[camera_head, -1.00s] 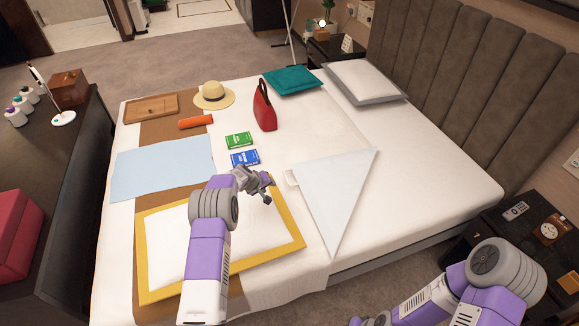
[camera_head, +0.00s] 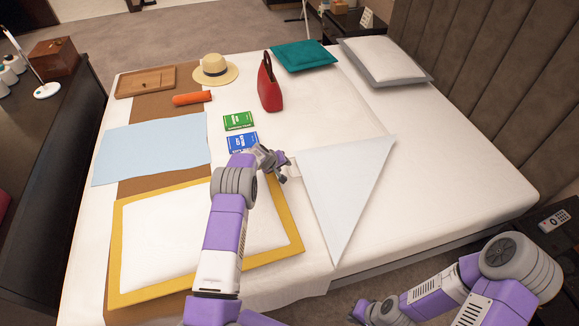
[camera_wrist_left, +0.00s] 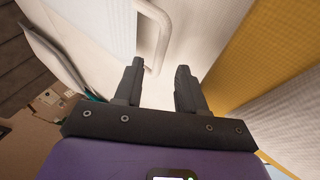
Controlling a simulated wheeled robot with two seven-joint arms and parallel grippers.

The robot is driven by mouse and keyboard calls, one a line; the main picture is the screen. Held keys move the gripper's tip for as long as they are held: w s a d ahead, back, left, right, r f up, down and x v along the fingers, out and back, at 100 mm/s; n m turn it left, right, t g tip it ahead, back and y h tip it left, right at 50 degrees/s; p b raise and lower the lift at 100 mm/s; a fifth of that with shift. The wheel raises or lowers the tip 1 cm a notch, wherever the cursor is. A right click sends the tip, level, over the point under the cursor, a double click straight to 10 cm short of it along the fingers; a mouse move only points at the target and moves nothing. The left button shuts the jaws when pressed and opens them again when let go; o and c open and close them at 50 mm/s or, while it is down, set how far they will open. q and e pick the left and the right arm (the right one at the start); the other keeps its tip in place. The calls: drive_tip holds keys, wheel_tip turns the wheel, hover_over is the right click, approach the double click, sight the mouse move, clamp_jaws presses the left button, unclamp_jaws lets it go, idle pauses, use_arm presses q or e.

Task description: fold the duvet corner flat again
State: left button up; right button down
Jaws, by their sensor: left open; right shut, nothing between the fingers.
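The folded duvet corner (camera_head: 345,195) is a pale blue-white triangle lying on the white bed (camera_head: 465,170). A small white tab (camera_head: 291,167) stands at its left edge. It shows in the left wrist view as a rounded white loop (camera_wrist_left: 160,30) beside the pale flap (camera_wrist_left: 100,22). My left gripper (camera_head: 284,174) is just left of the tab, over the bed. In the left wrist view my left gripper (camera_wrist_left: 158,85) is open, with nothing between its fingers and the loop ahead of them. My right arm is at the lower right; its fingers are out of view.
A yellow-bordered white pillow (camera_head: 118,240) lies under my left arm. Blue (camera_head: 242,142) and green (camera_head: 238,121) booklets, a red bag (camera_head: 270,88), an orange roll (camera_head: 192,98) and a hat (camera_head: 214,70) lie beyond. The bed right of the flap is clear.

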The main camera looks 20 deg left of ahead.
use_arm(q)
drive_tip(key=shift+b+x, duration=0.45)
drive_tip(key=shift+x, duration=1.2)
drive_tip(key=shift+c, duration=0.3)
clamp_jaws()
